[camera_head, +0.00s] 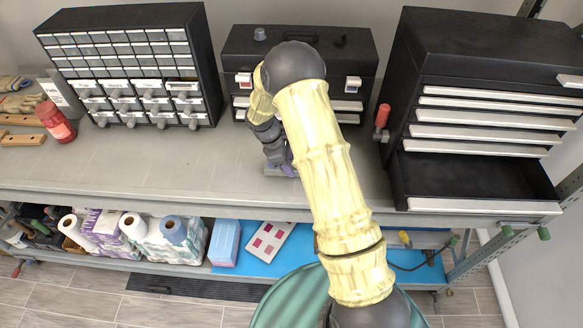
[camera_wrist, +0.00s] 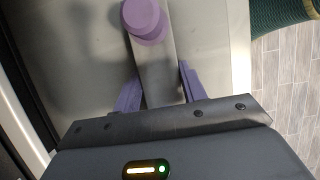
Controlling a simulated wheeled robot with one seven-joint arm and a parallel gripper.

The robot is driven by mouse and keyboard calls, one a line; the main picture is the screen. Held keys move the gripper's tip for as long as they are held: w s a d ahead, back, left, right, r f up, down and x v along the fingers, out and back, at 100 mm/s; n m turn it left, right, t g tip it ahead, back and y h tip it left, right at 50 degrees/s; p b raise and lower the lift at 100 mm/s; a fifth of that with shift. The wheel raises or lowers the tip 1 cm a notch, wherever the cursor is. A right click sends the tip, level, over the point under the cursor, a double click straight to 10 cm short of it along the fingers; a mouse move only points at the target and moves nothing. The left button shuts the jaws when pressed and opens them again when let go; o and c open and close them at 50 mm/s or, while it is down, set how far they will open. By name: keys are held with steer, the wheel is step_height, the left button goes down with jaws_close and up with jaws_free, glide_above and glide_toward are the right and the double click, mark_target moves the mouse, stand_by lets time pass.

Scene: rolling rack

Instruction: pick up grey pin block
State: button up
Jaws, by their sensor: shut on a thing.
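The grey pin block (camera_wrist: 156,65) is a long grey bar in the wrist view, with a round purple pin (camera_wrist: 142,16) at its far end. My gripper (camera_wrist: 158,88) has its two purple fingers on either side of the bar's near part and is shut on it. In the head view my gripper (camera_head: 288,168) is low over the front middle of the workbench, largely hidden by my arm. Only a small light edge of the block shows beside it there. I cannot tell whether the block touches the bench.
The grey workbench (camera_head: 150,165) is clear left of my gripper. A drawer cabinet (camera_head: 130,65), a black toolbox (camera_head: 240,48) and a tool chest with an open bottom drawer (camera_head: 480,190) stand behind and to the right. A red bottle (camera_head: 55,122) and a red-handled tool (camera_head: 382,117) stand on the bench.

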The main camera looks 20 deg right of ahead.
steer(key=shift+r, duration=0.15)
step_height(320, 180, up, 10)
steer(key=b, duration=0.3)
steer(key=shift+w+f, duration=0.1)
steer(key=shift+f, duration=0.1)
stand_by(0.7)
